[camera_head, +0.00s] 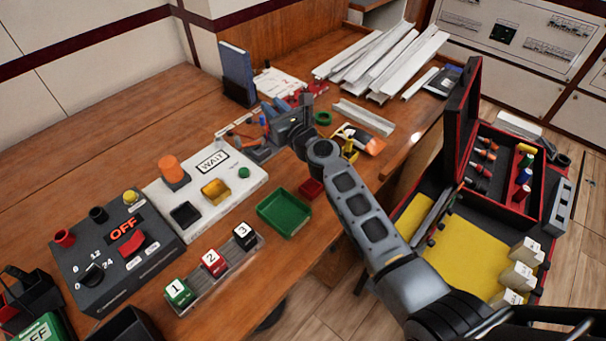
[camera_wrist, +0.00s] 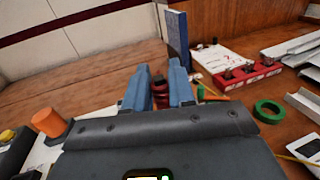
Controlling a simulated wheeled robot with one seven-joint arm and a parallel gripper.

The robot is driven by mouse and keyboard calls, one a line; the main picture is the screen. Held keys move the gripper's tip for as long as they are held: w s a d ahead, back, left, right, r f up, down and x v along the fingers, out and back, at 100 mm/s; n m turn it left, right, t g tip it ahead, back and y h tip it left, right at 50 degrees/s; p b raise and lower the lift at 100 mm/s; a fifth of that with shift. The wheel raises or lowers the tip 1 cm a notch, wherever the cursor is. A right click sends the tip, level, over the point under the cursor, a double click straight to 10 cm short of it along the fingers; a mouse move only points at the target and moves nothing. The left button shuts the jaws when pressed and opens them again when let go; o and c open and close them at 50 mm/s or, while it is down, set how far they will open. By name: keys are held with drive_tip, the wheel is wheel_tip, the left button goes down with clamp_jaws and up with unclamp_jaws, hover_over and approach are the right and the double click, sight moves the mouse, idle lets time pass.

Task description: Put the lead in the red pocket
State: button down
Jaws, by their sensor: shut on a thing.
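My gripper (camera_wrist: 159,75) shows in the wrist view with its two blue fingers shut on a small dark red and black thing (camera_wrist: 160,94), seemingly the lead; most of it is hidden. In the head view my gripper (camera_head: 268,133) is over the bench behind the WAIT board, and the lead cannot be made out clearly there. A small open red box (camera_head: 311,188), which may be the red pocket, sits on the bench beside the green tray (camera_head: 284,212), nearer to the camera than my gripper and apart from it.
The WAIT board (camera_head: 206,190) carries an orange knob and a yellow and a black pocket. The OFF box (camera_head: 118,245) and numbered blocks (camera_head: 212,262) stand nearby. A blue binder (camera_wrist: 178,38) stands behind my gripper. A green ring (camera_wrist: 269,111) and white channels (camera_head: 385,55) lie to the right.

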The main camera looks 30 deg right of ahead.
drive_tip(key=s+d, duration=0.6)
drive_tip(key=s, duration=0.4)
drive_tip(key=s+d, duration=0.5)
drive_tip(key=s, duration=0.6)
drive_tip(key=shift+w+a+f+b, duration=0.95)
drive_tip(key=shift+w+a+f, duration=0.2)
drive_tip(key=shift+a+f, duration=0.45)
drive_tip(key=shift+w+a+f+b, duration=1.05)
drive_tip(key=shift+a+f, duration=0.3)
drive_tip(key=shift+f, duration=0.4)
drive_tip(key=shift+w+a+f+b, duration=0.9)
drive_tip(key=shift+w+a+f, duration=0.3)
drive_tip(key=shift+a+f, duration=0.4)
drive_tip(key=shift+d+f, duration=0.1)
drive_tip(key=shift+f, duration=0.15)
drive_tip(key=c, duration=1)
unclamp_jaws()
drive_tip(key=shift+o, duration=0.2)
